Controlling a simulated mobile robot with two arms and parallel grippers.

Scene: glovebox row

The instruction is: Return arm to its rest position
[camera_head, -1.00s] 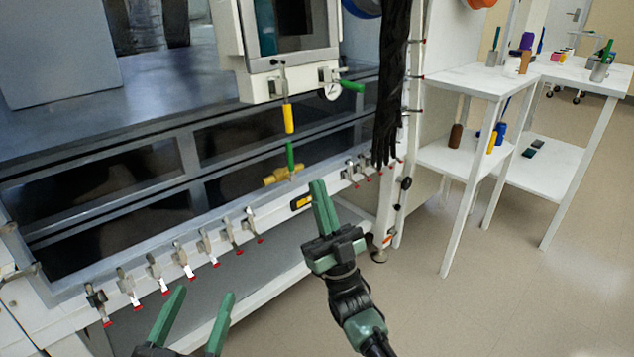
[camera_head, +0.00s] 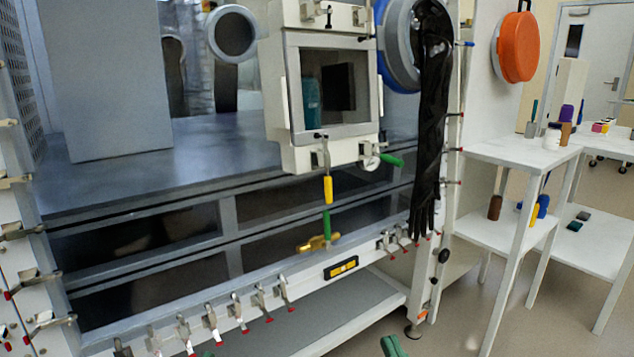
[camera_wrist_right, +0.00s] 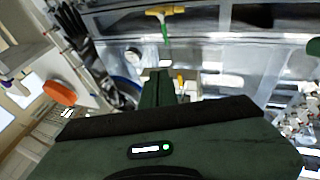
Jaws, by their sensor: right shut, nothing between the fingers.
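My right gripper (camera_head: 393,346) shows only as green fingertips at the bottom edge of the head view, in front of the glovebox frame and over the floor. In the right wrist view its two green fingers (camera_wrist_right: 158,88) are together with nothing between them. Of my left gripper only a small green tip (camera_head: 206,354) shows at the bottom edge of the head view; the rest is out of frame. The right arm itself is below the head view.
The glovebox has an antechamber door (camera_head: 337,90), a yellow-handled latch (camera_head: 328,188), a yellow valve (camera_head: 318,243) and a hanging black glove (camera_head: 430,120). Clamps line its lower edge. A white shelf table (camera_head: 515,153) with bottles stands at right. Floor (camera_head: 460,310) between them is clear.

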